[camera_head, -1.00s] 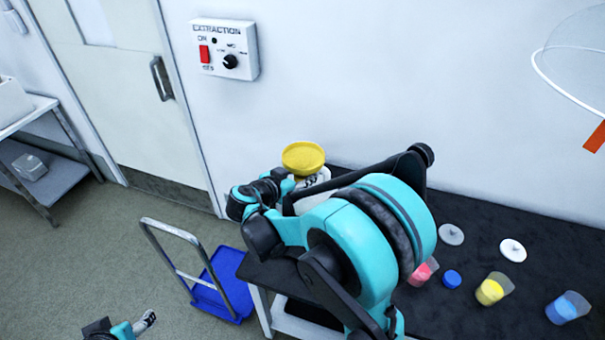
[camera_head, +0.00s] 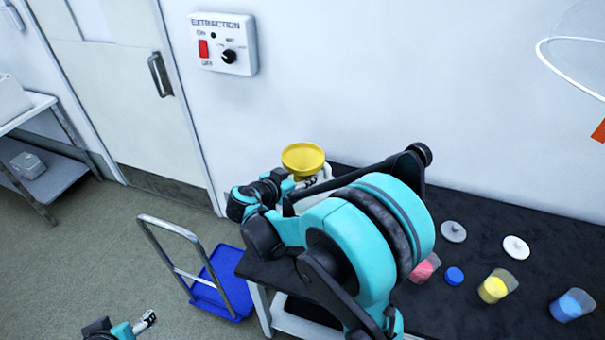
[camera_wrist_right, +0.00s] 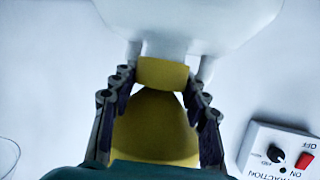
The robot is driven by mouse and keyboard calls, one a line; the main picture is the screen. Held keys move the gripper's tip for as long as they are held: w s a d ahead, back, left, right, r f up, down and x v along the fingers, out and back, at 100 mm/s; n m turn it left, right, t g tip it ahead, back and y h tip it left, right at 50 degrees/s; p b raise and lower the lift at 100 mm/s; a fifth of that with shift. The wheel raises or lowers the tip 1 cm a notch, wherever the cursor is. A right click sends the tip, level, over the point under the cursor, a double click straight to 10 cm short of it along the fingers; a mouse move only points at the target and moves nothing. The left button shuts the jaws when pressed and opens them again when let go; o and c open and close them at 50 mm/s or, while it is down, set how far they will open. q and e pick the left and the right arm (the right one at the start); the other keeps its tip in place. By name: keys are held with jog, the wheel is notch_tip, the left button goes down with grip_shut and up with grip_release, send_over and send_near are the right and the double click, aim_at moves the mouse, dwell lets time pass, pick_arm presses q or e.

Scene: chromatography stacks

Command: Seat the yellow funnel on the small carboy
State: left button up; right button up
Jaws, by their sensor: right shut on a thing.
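The yellow funnel (camera_head: 303,158) is at the back left of the black bench, wide mouth up. In the right wrist view the funnel (camera_wrist_right: 155,125) shows upside down, with its narrower yellow collar against the neck of the white carboy (camera_wrist_right: 190,22), between its two handles. I cannot tell how deep its stem sits. The carboy (camera_head: 326,173) is mostly hidden behind my right arm in the head view. My right gripper (camera_wrist_right: 158,90) has its fingers on both sides of the funnel and is shut on it. My left gripper (camera_head: 147,319) is low at the left, far from both.
Several cups stand on the black bench (camera_head: 490,235) at the right, holding pink, yellow and blue. A blue cap (camera_head: 454,276) and two pale discs lie near them. A blue trolley (camera_head: 222,285) stands left of the bench. An extraction switch box (camera_head: 222,44) is on the wall.

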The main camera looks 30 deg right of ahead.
jog(key=shift+f, duration=0.25)
jog(key=shift+f+b, duration=0.4)
jog(key=shift+b, duration=0.1)
jog(key=o, duration=1.3)
jog(key=shift+r, duration=0.1)
